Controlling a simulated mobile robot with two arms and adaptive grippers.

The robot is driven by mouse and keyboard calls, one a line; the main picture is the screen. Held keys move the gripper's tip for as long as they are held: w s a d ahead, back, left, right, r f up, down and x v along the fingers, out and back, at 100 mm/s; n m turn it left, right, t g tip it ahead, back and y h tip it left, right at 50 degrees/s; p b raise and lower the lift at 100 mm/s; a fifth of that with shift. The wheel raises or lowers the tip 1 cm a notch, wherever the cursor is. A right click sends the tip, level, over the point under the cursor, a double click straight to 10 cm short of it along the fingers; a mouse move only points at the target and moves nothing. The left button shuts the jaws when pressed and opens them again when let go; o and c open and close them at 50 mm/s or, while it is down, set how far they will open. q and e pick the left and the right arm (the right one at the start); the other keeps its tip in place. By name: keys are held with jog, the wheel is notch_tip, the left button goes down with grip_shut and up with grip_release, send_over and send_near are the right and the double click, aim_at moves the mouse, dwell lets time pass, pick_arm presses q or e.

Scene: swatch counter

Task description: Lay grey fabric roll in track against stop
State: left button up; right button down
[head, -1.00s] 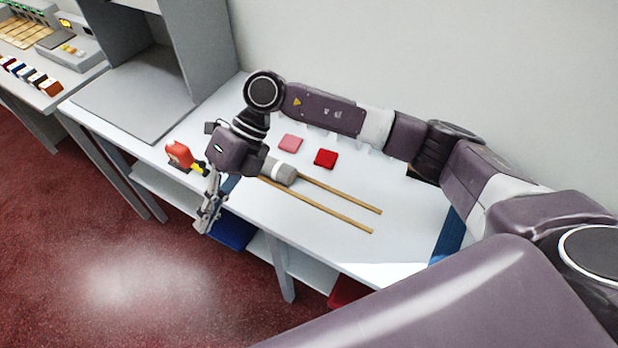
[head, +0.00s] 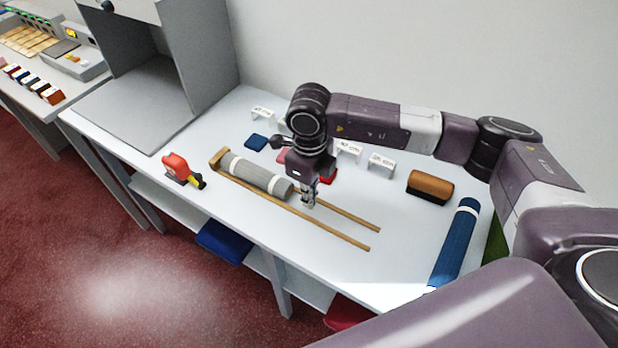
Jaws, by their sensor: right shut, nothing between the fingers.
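The grey fabric roll (head: 258,176), with pale bands near its ends, lies lengthwise between the two wooden rails of the track (head: 335,232) on the counter. Its left end is at the wooden stop (head: 217,158), touching or very nearly so; a small gap cannot be ruled out. My right gripper (head: 308,203) points down with its fingers shut and empty, low over the track just beyond the roll's right end. Whether it touches the roll is unclear. My left gripper is out of view.
A blue roll (head: 455,241) and a brown-topped block (head: 430,186) lie to the right. White label stands (head: 381,164) and swatches, including a blue one (head: 256,142), sit behind, partly hidden by my arm.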

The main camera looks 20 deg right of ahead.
aim_at(287, 185)
jog(key=shift+w+a+f+p, duration=0.1)
jog(key=shift+w+a+p, duration=0.25)
jog(key=shift+w+a, duration=0.4)
jog(key=shift+w+a+f+p, duration=0.1)
jog(key=shift+w+a+p, duration=0.25)
jog(key=shift+w+a, duration=0.35)
jog(key=shift+w+d, duration=0.1)
jog(key=shift+w, duration=0.05)
jog(key=shift+w+a+f+b, duration=0.2)
jog(key=shift+w+b, duration=0.1)
jog(key=shift+b, duration=0.3)
jog(key=shift+w+a+r+b, duration=0.1)
jog(key=shift+w+a+b, duration=0.3)
jog(key=shift+b, duration=0.2)
jog(key=shift+r, duration=0.25)
